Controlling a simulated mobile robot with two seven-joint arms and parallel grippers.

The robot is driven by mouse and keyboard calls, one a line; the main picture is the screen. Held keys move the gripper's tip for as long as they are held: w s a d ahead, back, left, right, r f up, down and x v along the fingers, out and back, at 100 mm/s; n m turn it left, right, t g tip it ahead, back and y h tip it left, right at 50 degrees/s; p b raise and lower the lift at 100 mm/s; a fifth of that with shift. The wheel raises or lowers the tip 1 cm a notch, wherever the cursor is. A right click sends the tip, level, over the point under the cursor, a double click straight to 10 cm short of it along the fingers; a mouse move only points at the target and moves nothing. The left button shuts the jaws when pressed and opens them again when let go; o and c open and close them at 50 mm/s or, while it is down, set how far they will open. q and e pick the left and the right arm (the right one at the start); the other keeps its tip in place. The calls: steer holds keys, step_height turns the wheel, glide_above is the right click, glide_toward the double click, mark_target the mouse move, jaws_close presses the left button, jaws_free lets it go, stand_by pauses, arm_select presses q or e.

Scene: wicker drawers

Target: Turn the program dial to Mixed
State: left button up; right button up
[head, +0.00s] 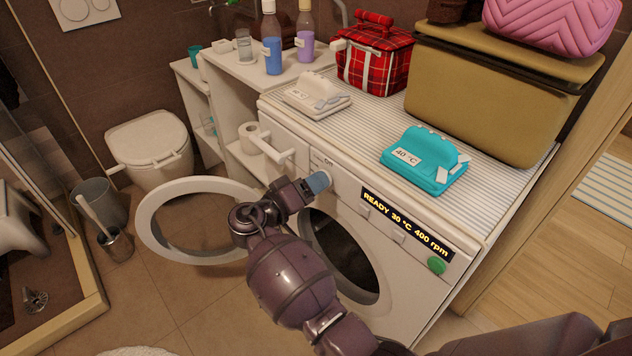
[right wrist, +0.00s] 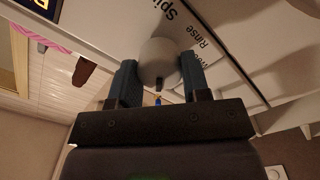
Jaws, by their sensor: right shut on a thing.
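The program dial (right wrist: 159,58) is a round pale knob on the washing machine's front panel. In the right wrist view it sits between the two blue-grey fingers of my right gripper (right wrist: 157,82), which is shut on it. Printed labels beside it read "Rinse" and, partly cut off, "Spi" and "Woo". A dark mark shows on the knob's near side. In the head view my right gripper (head: 319,182) reaches the panel and mostly hides the dial; "Off" is readable just above. No "Mixed" label is readable. The display (head: 404,222) reads "READY 30 °C 400 rpm". My left gripper is not in view.
The washing machine's round door (head: 152,228) stands open to the left. A green button (head: 437,265) is at the panel's right end. On top are a teal item labelled 40 °C (head: 420,170), a white one (head: 314,98), a tartan bag (head: 376,62) and an olive case (head: 480,100).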

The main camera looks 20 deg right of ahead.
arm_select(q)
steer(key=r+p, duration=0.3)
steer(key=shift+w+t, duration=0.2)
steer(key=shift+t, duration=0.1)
arm_select(e)
steer(key=n, duration=0.8)
steer(key=shift+r, duration=0.1)
arm_select(q)
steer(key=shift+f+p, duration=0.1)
steer(key=shift+p, duration=0.2)
arm_select(e)
steer(key=shift+n, duration=0.3)
steer(key=o, duration=0.9)
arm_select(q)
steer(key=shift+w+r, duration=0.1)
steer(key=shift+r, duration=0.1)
arm_select(e)
steer(key=shift+o, duration=0.2)
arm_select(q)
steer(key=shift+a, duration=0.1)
